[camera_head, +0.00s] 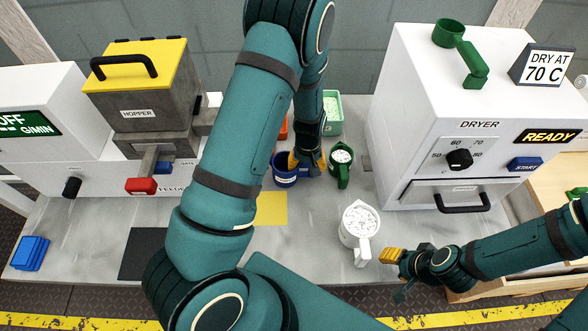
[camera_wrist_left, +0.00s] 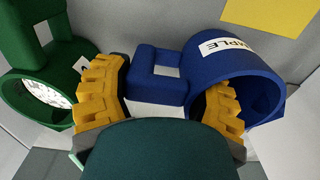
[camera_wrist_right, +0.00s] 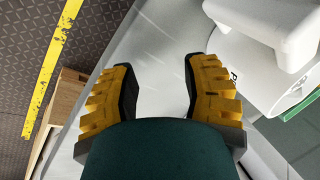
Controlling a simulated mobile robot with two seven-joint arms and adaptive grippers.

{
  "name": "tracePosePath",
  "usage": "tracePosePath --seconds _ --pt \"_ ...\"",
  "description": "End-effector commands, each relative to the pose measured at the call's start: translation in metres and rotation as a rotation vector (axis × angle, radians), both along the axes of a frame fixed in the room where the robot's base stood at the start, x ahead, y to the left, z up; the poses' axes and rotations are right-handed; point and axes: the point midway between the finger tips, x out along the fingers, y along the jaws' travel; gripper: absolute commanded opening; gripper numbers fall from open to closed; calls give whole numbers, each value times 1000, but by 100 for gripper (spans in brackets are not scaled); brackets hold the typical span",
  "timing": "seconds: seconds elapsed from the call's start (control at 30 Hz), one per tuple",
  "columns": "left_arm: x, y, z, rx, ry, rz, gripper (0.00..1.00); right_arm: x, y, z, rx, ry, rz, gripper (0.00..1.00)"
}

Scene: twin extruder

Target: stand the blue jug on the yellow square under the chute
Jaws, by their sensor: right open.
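The blue jug (camera_head: 284,178) stands on the grey bench behind my left arm, partly hidden by the gripper. My left gripper (camera_head: 308,162) is at it. In the left wrist view the jug (camera_wrist_left: 262,92) shows its label, and its handle lies between the spread fingers of the gripper (camera_wrist_left: 163,90). One finger is at the jug's mouth; contact is unclear. The yellow square (camera_head: 272,207) is bare where visible, nearer than the jug; its corner shows in the left wrist view (camera_wrist_left: 272,14). The chute is not clearly visible. My right gripper (camera_head: 395,258) is open and empty near the bench's front edge.
A green jug (camera_head: 342,173) stands right of the blue one. A white jug (camera_head: 358,222) with pale contents stands near my right gripper. A green bin (camera_head: 333,118) is behind. The hopper machine (camera_head: 140,122) is left, the dryer (camera_head: 455,105) right. A dark mat (camera_head: 144,254) lies front left.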

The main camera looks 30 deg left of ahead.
Motion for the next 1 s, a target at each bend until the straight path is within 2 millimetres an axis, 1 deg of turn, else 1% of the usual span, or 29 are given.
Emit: tracePosePath --seconds 0.07,0.1,0.27,0.37,0.47,0.7,0.87,0.93,1.0 --pt "0 0 0 0 0 0 24 0 0 0 0 0 0 47" --pt "0 0 0 0 0 0 21 0 0 0 0 0 0 47" --pt "0 0 1 0 0 0 20 0 0 0 0 0 0 47" --pt "1 0 6 0 -2 0 20 0 0 1 0 0 0 47" --pt "1 0 19 0 -2 -2 20 0 0 5 0 0 -1 47" --pt "1 0 66 -1 -4 0 20 3 0 17 -2 -6 -6 47" --pt "0 -1 90 -1 -3 -6 20 5 -1 23 -3 -11 -10 47" --pt "-3 -7 99 -3 -2 -52 20 5 -1 24 -3 -12 -10 47" --pt "-10 -18 110 -4 0 -159 20 6 -1 24 -3 -13 -11 47"
